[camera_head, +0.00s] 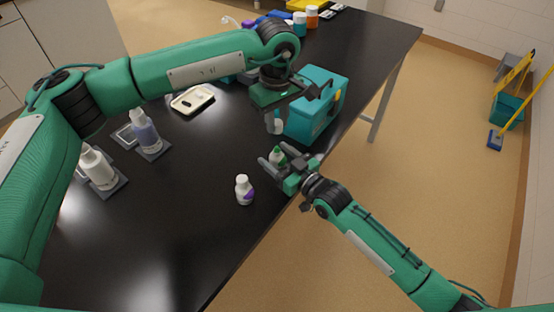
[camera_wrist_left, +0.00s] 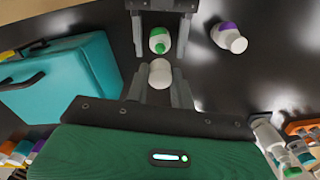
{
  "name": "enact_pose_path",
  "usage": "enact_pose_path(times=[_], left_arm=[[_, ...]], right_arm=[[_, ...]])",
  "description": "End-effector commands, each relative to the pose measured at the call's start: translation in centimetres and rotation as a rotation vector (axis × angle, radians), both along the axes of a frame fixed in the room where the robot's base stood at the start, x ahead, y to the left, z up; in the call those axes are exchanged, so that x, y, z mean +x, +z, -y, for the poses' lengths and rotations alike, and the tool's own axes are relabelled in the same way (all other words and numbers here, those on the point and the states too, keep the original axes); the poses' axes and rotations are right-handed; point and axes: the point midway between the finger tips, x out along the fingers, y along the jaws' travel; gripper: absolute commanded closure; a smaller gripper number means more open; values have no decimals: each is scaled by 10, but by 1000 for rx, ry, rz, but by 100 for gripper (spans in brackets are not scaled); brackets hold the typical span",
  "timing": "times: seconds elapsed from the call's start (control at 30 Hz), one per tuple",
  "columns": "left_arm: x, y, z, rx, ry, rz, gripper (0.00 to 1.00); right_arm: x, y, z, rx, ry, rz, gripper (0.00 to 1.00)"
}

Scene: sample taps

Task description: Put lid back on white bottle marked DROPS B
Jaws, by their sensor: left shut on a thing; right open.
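My left gripper (camera_head: 275,124) is shut on a small white rounded piece that looks like the lid (camera_wrist_left: 160,72), held above the table. A white bottle with green on it (camera_head: 278,156) stands between the spread fingers of my right gripper (camera_head: 277,162), which is open. In the left wrist view this bottle (camera_wrist_left: 159,41) is just beyond the held lid, apart from it. A second white bottle with a purple label (camera_head: 244,190) stands on the black table to the left and nearer. Lettering is too small to read on either bottle.
A teal case (camera_head: 318,105) with a dark handle stands close behind both grippers. Two larger bottles (camera_head: 145,132) (camera_head: 98,168) stand on dark pads at the left. A pale tray (camera_head: 192,99) lies behind. The front middle of the table (camera_head: 170,235) is clear.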

Motion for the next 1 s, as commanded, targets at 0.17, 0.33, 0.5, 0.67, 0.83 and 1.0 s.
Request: enact_pose_path(times=[0.17, 0.33, 0.5, 0.67, 0.83, 1.0], left_arm=[[0, 0, 0, 0, 0, 0, 97], [0, 0, 0, 0, 0, 0, 97], [0, 0, 0, 0, 0, 0, 97], [0, -14, 0, 1, 0, -1, 97], [0, -39, 0, 1, 0, -1, 97], [0, -50, 0, 1, 0, 1, 97]], right_arm=[[0, 0, 0, 0, 0, 0, 51], [0, 0, 0, 0, 0, 0, 85], [0, 0, 0, 0, 0, 0, 100], [0, 0, 0, 0, 0, 0, 100], [0, 0, 0, 0, 0, 0, 100], [0, 0, 0, 0, 0, 0, 100]])
